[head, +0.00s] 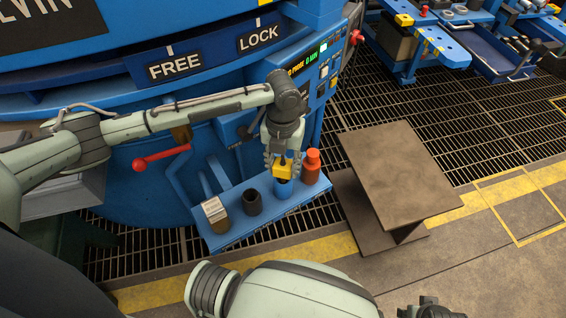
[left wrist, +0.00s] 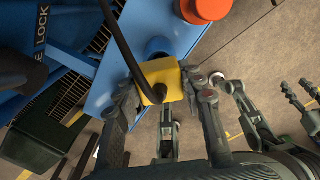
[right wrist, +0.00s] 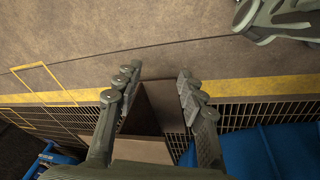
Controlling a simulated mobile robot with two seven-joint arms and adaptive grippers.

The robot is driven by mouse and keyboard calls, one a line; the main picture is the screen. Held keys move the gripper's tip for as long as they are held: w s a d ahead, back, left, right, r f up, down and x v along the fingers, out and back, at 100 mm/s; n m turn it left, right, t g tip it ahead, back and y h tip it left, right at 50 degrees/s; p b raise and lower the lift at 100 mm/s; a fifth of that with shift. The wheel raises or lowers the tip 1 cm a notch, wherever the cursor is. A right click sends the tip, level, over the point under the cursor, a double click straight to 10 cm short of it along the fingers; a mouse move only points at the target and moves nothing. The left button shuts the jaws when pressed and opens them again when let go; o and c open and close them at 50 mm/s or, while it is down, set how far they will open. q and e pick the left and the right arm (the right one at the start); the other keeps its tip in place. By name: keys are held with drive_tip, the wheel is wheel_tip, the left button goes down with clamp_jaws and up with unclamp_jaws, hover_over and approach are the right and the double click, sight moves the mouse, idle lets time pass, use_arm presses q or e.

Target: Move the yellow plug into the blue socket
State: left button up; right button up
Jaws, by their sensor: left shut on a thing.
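The yellow plug (head: 284,168) is held in my left gripper (head: 283,160), which points down over the blue shelf. In the left wrist view the yellow plug (left wrist: 160,76) sits between the fingers, and a black cord runs from it. The blue socket (head: 285,189) stands upright on the shelf directly under the plug; it also shows partly in the left wrist view (left wrist: 159,46). I cannot tell whether the plug touches the socket or is just above it. My right gripper (right wrist: 155,90) is open and empty, away from the shelf.
The blue shelf (head: 232,237) also carries an orange-red piece (head: 312,167) close right of the blue socket, a dark socket (head: 252,203) and a pale-topped block (head: 215,213) to the left. A red lever (head: 160,157) stands at left. A brown table (head: 398,172) is at right.

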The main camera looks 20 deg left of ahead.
use_arm(q)
drive_tip(key=shift+f+b, duration=0.7)
drive_tip(key=shift+f, duration=0.1)
use_arm(e)
drive_tip(key=shift+t, duration=0.3)
drive_tip(key=r, duration=0.1)
drive_tip(key=w+r, duration=0.1)
drive_tip(key=r, duration=0.1)
drive_tip(key=w+r, duration=0.1)
drive_tip(key=r, duration=0.1)
drive_tip(key=shift+a+r, duration=0.1)
drive_tip(key=shift+a, duration=0.1)
drive_tip(key=shift+r, duration=0.2)
use_arm(q)
drive_tip(key=shift+p, duration=0.45)
use_arm(e)
drive_tip(key=shift+r, duration=0.3)
drive_tip(key=shift+r, duration=0.2)
use_arm(q)
drive_tip(key=shift+p, duration=0.45)
use_arm(e)
drive_tip(key=shift+r, duration=0.2)
use_arm(q)
drive_tip(key=shift+f+b, duration=0.3)
drive_tip(key=shift+f, duration=0.35)
use_arm(e)
drive_tip(key=shift+f, duration=0.25)
use_arm(q)
drive_tip(key=o, duration=0.9)
